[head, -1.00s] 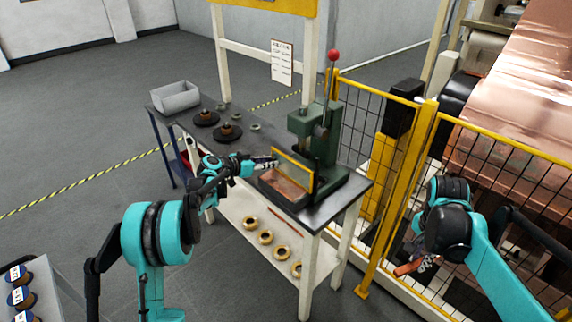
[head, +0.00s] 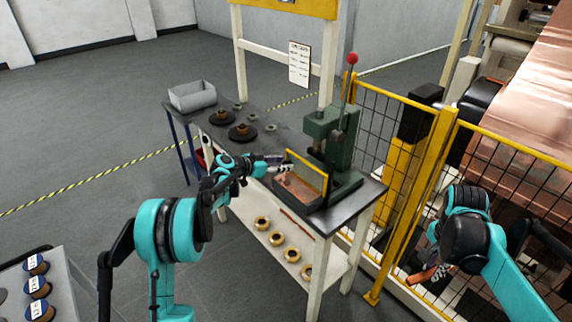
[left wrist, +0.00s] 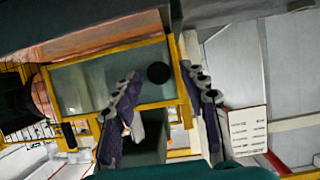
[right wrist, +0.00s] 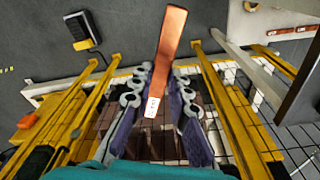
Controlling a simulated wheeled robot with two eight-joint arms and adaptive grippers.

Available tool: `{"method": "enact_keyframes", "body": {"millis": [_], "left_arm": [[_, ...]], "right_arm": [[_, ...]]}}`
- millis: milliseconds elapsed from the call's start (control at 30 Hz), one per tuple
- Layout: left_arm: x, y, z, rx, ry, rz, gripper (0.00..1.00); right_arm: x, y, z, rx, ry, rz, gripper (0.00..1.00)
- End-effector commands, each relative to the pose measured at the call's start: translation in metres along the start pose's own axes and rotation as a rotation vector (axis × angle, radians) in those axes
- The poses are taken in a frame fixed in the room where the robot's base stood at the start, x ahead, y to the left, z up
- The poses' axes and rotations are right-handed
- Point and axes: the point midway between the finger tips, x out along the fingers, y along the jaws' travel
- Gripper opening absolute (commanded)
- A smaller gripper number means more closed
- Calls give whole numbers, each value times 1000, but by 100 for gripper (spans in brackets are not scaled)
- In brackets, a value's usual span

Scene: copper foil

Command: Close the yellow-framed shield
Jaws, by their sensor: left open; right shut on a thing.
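The yellow-framed shield (head: 307,171) is a clear panel standing upright at the green press (head: 337,140), behind an open bay with a copper-coloured floor (head: 296,191). In the left wrist view the shield's yellow frame (left wrist: 112,50) and a round black knob (left wrist: 158,72) show close to the fingers. My left gripper (head: 283,161) is open at the shield's left end; its fingers (left wrist: 165,105) are apart, and I cannot tell whether they touch the frame. My right gripper (right wrist: 160,105) is shut on a copper strip (right wrist: 171,45) with a white label, away from the press.
The dark bench (head: 275,130) holds a grey bin (head: 192,97) and dark discs (head: 243,132). Several golden rings (head: 277,238) lie on its lower shelf. A red-knobbed lever (head: 351,58) rises from the press. A yellow fence (head: 425,190) stands to the right, near my right arm.

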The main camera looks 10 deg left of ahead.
Motion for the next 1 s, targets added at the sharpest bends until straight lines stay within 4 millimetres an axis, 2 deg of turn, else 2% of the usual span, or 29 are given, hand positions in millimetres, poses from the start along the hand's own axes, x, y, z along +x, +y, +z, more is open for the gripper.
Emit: {"method": "enact_keyframes", "body": {"millis": [300,500,700,1000], "left_arm": [[-66,-1,0,-2,0,-3,44],[-97,-1,0,0,0,-2,44],[-109,0,0,0,-1,0,44],[-109,0,0,0,0,0,44]], "right_arm": [[0,0,0,0,0,0,0],[0,0,0,0,0,0,0],[0,0,0,0,0,0,0],[0,0,0,0,0,0,0]]}}
